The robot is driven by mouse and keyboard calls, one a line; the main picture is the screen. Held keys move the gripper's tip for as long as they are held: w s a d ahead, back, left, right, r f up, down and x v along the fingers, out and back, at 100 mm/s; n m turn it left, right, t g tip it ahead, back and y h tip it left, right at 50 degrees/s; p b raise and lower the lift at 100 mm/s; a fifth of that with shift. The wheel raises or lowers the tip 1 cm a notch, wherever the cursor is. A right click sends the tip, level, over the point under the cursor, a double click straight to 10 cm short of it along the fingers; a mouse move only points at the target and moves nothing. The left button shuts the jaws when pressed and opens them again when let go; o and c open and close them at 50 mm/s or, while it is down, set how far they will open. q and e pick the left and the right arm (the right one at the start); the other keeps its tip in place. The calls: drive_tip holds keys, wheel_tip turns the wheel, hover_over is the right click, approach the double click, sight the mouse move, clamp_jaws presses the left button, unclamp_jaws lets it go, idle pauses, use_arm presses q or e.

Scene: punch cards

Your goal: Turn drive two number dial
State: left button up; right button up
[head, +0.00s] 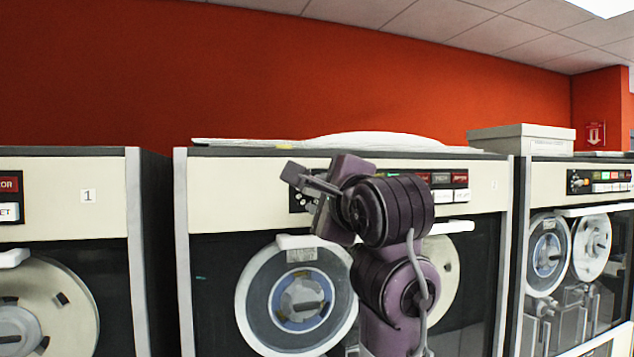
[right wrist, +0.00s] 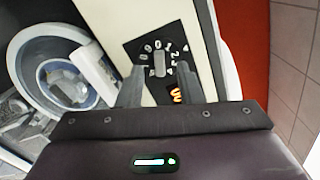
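The number dial (right wrist: 159,64) shows in the right wrist view as a grey knob on a black panel, ringed by white digits. Its knob lies roughly along the picture's vertical. My right gripper (right wrist: 160,72) is open, with one finger on each side of the knob; I cannot tell whether either finger touches it. In the head view my right gripper (head: 305,189) is in front of the control panel of the middle tape drive (head: 240,192), and gripper and arm hide most of that panel. My left gripper is not in view.
A drive marked 1 (head: 70,190) stands at the left, and another drive (head: 550,180) stands at the right. The middle drive's tape reel (head: 258,300) is below my right gripper. A grey box (head: 520,139) sits on top at the right. An orange-lit button (right wrist: 176,96) is beside the dial.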

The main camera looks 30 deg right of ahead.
drive_tip(key=shift+x, duration=0.85)
clamp_jaws()
drive_tip(key=shift+f+n, duration=0.1)
drive_tip(key=shift+n, duration=0.4)
drive_tip(key=n, duration=0.2)
drive_tip(key=shift+n+b, duration=0.35)
drive_tip(key=shift+n, duration=0.05)
drive_tip(key=shift+n+b, duration=0.35)
drive_tip(key=shift+n, duration=1.25)
drive_tip(key=shift+w, duration=0.1)
